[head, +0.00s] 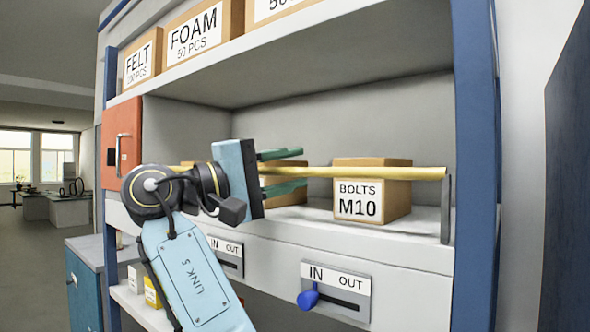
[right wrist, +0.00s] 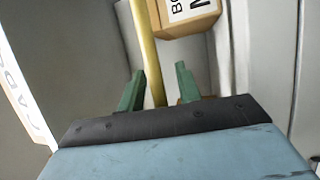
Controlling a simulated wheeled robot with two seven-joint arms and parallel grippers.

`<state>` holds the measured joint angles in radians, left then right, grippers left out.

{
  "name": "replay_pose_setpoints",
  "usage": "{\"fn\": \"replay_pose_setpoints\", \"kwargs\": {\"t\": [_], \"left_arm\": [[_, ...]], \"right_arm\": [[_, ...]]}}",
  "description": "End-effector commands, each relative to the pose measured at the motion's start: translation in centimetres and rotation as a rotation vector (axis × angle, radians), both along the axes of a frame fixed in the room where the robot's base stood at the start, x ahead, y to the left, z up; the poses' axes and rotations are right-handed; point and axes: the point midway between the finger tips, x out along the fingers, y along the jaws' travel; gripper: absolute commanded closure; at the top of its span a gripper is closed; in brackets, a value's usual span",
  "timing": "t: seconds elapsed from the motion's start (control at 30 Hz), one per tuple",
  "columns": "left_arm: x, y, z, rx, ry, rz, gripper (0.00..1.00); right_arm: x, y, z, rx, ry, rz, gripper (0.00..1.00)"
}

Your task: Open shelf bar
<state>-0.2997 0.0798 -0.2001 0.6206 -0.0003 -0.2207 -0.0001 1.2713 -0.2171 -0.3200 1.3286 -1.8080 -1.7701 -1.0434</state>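A yellow shelf bar (head: 365,173) runs across the front of the middle shelf bay, roughly level. Its right end is at a dark upright bracket (head: 446,208); whether it sits in it is hard to tell. My right gripper (head: 284,170) is at the bar's left-middle part, with its green fingers open, one above and one below the bar. In the right wrist view the bar (right wrist: 146,50) passes between the two fingers (right wrist: 160,88), closer to the left one, with a gap at the right one. The bar's left part is mostly hidden behind my gripper. My left gripper is not in view.
A BOLTS M10 box (head: 372,190) stands behind the bar, and another box is partly hidden by my gripper. A red box (head: 122,143) is on the left post. Below are IN/OUT slide plates; the right one's blue knob (head: 308,298) is at IN. Blue posts (head: 474,150) flank the shelf.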

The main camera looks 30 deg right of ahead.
Motion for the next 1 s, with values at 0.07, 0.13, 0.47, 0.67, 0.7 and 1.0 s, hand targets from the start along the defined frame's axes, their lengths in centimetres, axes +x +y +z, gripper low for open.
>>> {"fn": "replay_pose_setpoints", "kwargs": {"t": [0.07, 0.13, 0.47, 0.67, 0.7, 1.0], "left_arm": [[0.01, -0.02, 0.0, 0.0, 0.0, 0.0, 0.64], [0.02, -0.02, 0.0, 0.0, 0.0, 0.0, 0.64], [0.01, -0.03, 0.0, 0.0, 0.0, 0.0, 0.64], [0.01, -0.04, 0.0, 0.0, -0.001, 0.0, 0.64], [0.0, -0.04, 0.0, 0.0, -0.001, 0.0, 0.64], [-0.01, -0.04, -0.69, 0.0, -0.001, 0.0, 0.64]], "right_arm": [[0.01, -0.12, 0.03, 0.0, 0.0, 0.001, 0.66], [0.01, -0.13, 0.03, 0.0, -0.001, 0.001, 0.66], [0.01, -0.09, 0.04, 0.0, -0.001, 0.001, 0.91], [0.02, -0.09, 0.02, 0.0, 0.0, 0.001, 1.0], [0.02, -0.08, 0.01, 0.0, 0.0, 0.001, 1.0], [-0.06, 0.12, -0.15, -0.027, -0.012, 0.001, 1.0]]}}
